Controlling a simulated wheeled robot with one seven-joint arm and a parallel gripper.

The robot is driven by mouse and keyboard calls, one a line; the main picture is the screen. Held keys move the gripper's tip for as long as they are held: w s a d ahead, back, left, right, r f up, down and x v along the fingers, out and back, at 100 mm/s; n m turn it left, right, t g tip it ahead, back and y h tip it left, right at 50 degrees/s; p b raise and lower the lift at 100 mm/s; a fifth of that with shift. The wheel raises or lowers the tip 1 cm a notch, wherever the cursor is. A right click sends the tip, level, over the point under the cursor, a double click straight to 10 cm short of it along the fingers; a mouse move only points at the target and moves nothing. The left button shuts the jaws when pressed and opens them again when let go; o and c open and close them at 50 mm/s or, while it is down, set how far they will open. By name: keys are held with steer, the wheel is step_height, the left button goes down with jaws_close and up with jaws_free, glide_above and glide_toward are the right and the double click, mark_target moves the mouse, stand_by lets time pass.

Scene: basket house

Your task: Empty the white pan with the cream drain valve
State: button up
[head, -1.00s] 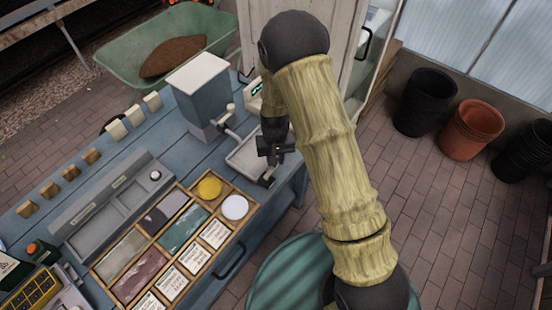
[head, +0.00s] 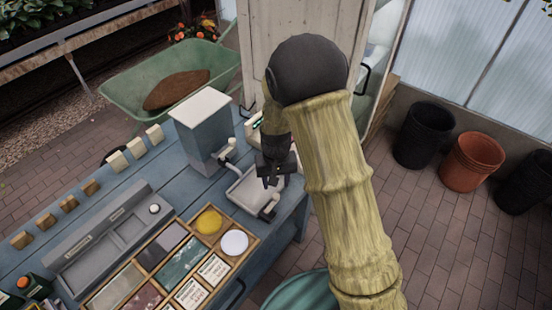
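The white pan (head: 242,192) sits on the blue bench near its right end, with a valve-like fitting (head: 268,207) at its front right edge. I cannot tell the fitting's colour or setting clearly. A pale spout or lever (head: 226,152) on the grey dispenser box (head: 203,128) reaches toward the pan's back left. My gripper (head: 270,184) points down over the pan's right part and hides some of it. Its dark fingers are too small to tell whether they are open or shut, and I see nothing held. The pan's contents are not clear.
A wooden tray (head: 172,222) of swatches and cards and a long grey tray (head: 100,240) lie left of the pan. A green wheelbarrow (head: 120,88) stands behind the bench. Black and terracotta pots (head: 468,165) stand on the clear brick floor at right.

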step_height(320, 180, up, 11)
steer(key=shift+b, duration=0.4)
steer(key=shift+f, duration=0.1)
steer(key=s+d+r+m+t, duration=0.1)
steer(key=s+d+r+t, duration=0.1)
steer(key=s+d, duration=1.1)
steer(key=shift+s+d+m+t, duration=0.3)
steer(key=shift+d, duration=0.4)
steer(key=shift+w+a, duration=0.1)
steer(key=shift+w, duration=0.1)
